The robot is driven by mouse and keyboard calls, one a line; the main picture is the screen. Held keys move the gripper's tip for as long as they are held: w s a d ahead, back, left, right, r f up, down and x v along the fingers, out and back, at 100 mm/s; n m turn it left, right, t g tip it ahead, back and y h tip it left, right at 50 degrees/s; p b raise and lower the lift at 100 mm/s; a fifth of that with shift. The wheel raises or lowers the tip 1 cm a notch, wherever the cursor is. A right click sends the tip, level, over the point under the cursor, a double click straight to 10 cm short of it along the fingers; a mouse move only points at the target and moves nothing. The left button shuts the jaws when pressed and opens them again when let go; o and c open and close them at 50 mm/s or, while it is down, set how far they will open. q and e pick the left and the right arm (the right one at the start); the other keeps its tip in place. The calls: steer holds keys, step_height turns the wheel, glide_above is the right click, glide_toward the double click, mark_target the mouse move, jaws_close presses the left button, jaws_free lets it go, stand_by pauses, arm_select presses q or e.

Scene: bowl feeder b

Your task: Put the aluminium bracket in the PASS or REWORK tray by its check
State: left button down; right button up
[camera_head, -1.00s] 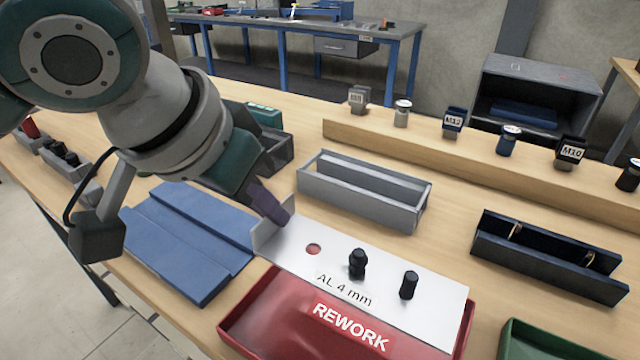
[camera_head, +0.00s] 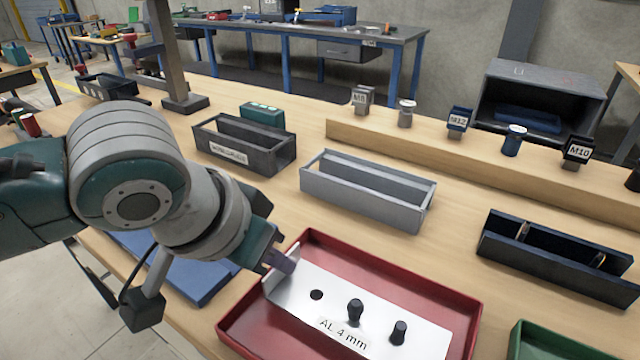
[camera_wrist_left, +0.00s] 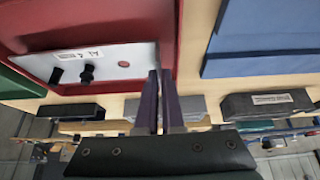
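The aluminium bracket (camera_head: 375,318) is a bright plate with an upturned flange at its left end. It carries a hole, two black bolts or studs and the label "AL 4 mm". My left gripper (camera_head: 281,261) is shut on the flange; the wrist view also shows its fingers (camera_wrist_left: 160,100) pinching the bracket (camera_wrist_left: 105,62) at its edge. The bracket lies within the outline of the red tray (camera_head: 400,268); I cannot tell whether it touches the tray floor. The tray's REWORK label is hidden. A green tray (camera_head: 565,340) shows partly at the lower right. My right gripper is out of view.
A blue pad (camera_head: 200,280) lies beneath my left arm. A grey bin (camera_head: 365,200), a dark labelled bin (camera_head: 240,150) and a dark blue bin (camera_head: 550,268) stand behind the trays. A wooden ledge (camera_head: 480,160) holds several labelled holders and fasteners at the back.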

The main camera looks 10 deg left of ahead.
arm_select(q)
steer(key=shift+f, duration=0.4)
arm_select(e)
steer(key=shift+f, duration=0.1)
arm_select(q)
steer(key=c, duration=1.1)
jaws_free()
steer(key=shift+o, duration=0.2)
steer(key=shift+r, duration=0.1)
steer(key=p+v, duration=0.3)
steer(key=v, duration=1)
steer(key=s+a+f+n+g+y, duration=0.1)
steer(key=s+a+f, duration=0.1)
steer(key=s, duration=0.5)
steer(key=s+a+f+n+g+y, duration=0.1)
steer(key=s+a+f, duration=0.1)
steer(key=s, duration=0.5)
steer(key=shift+s+a+f, duration=0.2)
steer(key=shift+a+f, duration=0.1)
steer(key=shift+f, duration=0.4)
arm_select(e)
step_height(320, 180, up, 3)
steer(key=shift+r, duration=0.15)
